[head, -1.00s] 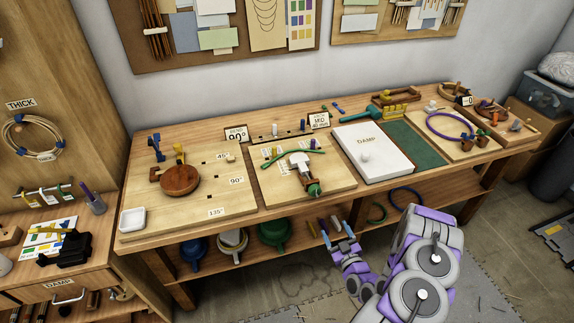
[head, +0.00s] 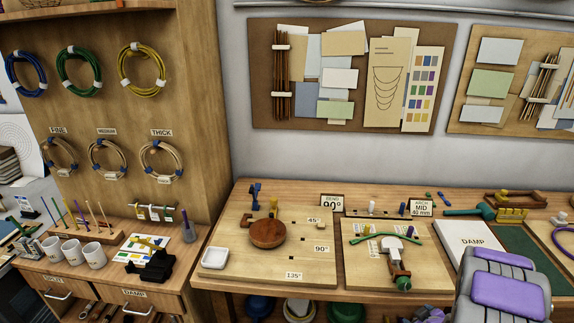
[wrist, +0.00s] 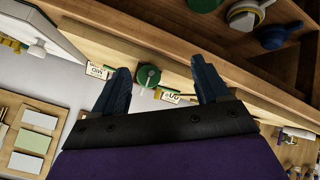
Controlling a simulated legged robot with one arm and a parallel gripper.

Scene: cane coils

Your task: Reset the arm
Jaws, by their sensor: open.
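My gripper (wrist: 163,72) shows in the wrist view with its two dark blue fingers spread apart and nothing held between them. A round green knob (wrist: 148,77) appears between the fingers in that view, and it looks beyond them. In the head view my grey and purple arm (head: 508,287) fills the lower right corner. Its gripper end is not visible there.
A white DAMP pad (head: 462,243) lies to the right. Cane coils (head: 142,70) hang on the left panel.

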